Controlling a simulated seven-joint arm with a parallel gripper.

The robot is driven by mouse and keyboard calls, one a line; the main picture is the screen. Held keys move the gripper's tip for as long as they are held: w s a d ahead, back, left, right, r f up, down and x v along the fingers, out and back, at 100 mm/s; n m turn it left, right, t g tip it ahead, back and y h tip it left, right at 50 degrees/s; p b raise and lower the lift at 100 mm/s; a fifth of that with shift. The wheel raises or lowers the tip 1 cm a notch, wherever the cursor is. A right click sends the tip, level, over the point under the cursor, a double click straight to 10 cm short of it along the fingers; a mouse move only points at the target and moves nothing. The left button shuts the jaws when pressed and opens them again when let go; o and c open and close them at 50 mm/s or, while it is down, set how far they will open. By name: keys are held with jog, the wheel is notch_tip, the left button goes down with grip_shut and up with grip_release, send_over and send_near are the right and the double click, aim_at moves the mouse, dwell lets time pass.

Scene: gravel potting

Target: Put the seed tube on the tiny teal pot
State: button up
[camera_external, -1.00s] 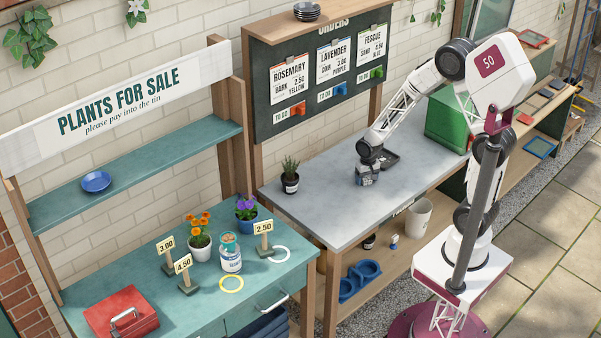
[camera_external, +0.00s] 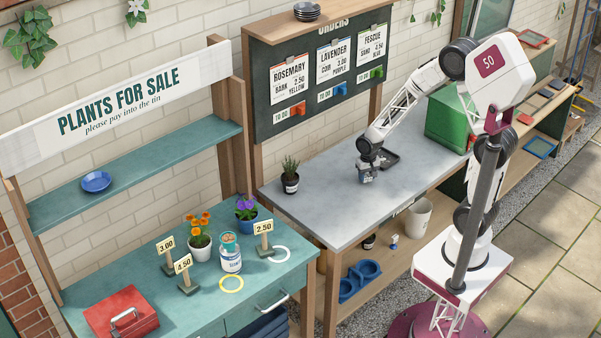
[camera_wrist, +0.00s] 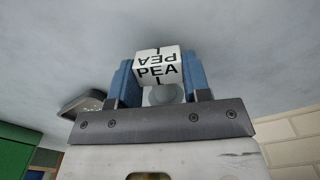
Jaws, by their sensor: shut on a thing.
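My gripper (camera_external: 367,174) is over the grey bench top, beside a dark tray. In the wrist view its blue fingers (camera_wrist: 157,84) are shut on a white piece lettered PEA, which I take to be the seed tube (camera_wrist: 158,68). A pale round part shows between the fingers just below the lettering. In the external view the held piece is too small to make out clearly.
The dark tray (camera_external: 390,160) and green box (camera_external: 446,122) are near my gripper. A potted plant (camera_external: 290,177) stands at the bench's left. The teal table (camera_external: 150,270) holds flower pots, price signs, a jar (camera_external: 231,256) and a red box (camera_external: 122,312). The bench's front middle is clear.

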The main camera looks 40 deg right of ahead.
aim_at(367, 175)
notch_tip(367, 175, up, 8)
jog(key=shift+r, duration=0.2)
dwell(0.3)
dwell(0.9)
jog(key=s+a+r+m+g+y, duration=0.2)
jog(key=a, duration=0.9)
jog(key=s+a+r+m+g+y, duration=0.1)
jog(key=a+r+m+y, duration=0.15)
jog(key=a, duration=0.85)
jog(key=s+a+r+m+g+y, duration=0.1)
jog(key=s+a+m+g+y, duration=0.15)
jog(key=a, duration=0.85)
jog(key=s+a+r+m+t+y, duration=0.1)
jog(key=a+r+y, duration=0.3)
jog(key=a, duration=0.5)
jog(key=s+a+r+m+t+y, duration=0.2)
jog(key=s+a+r+m+y, duration=0.1)
jog(key=a, duration=0.7)
jog(key=s+a+r+m+t+y, duration=0.2)
jog(key=a+r+y, duration=0.3)
jog(key=a, duration=0.5)
notch_tip(367, 175, up, 2)
jog(key=shift+s+r+m, duration=0.2)
jog(key=shift+s+m, duration=0.1)
jog(key=shift+s, duration=0.45)
jog(key=shift+a+t, duration=0.1)
jog(key=shift+t, duration=0.15)
